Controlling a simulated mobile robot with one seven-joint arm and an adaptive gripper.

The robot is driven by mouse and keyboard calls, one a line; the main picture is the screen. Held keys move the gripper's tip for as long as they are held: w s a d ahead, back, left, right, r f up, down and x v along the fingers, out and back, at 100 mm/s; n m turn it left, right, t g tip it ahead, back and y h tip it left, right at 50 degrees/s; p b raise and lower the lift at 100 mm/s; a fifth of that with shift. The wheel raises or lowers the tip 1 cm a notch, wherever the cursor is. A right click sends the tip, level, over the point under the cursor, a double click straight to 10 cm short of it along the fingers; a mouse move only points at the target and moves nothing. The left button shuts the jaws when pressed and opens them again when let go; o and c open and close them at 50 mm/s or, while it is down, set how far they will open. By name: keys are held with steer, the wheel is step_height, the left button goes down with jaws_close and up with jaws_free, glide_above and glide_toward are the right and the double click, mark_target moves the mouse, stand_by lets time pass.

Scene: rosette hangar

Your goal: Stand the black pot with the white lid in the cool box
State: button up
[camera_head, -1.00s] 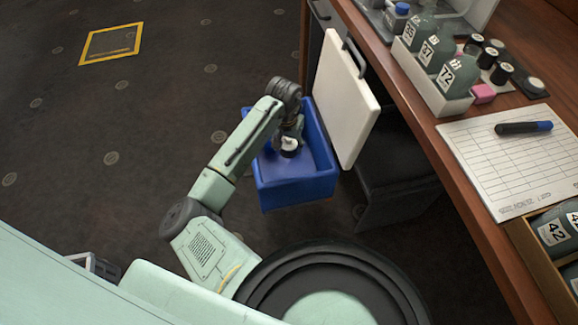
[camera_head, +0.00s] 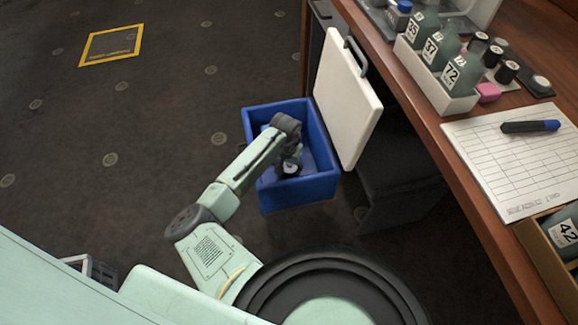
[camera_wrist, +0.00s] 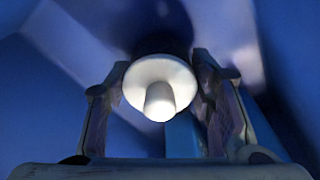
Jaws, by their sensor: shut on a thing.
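The black pot with the white lid (camera_wrist: 158,88) is between the two fingers of my gripper (camera_wrist: 160,100) in the wrist view. The fingers are shut on it, one at each side. Its white lid and knob face the camera; the dark body is mostly hidden behind the lid. In the head view my gripper (camera_head: 291,165) reaches down inside the open blue cool box (camera_head: 300,193), with the pot's white lid (camera_head: 291,169) just showing. Blue walls surround the pot in the wrist view. I cannot tell whether the pot touches the box floor.
The cool box's white lid panel (camera_head: 346,98) stands upright at its right. Beyond is a wooden counter (camera_head: 440,140) with a white rack (camera_head: 432,80) of numbered bottles, a form sheet (camera_head: 515,165) and a marker (camera_head: 530,126).

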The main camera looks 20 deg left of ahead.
mark_target(288, 169)
steer(key=o, duration=1)
steer(key=shift+f, duration=0.1)
steer(key=shift+c, duration=0.2)
step_height(288, 169, up, 12)
steer(key=s, duration=0.1)
steer(key=shift+s+b, duration=0.2)
steer(key=shift+b, duration=0.1)
steer(key=shift+w, duration=0.1)
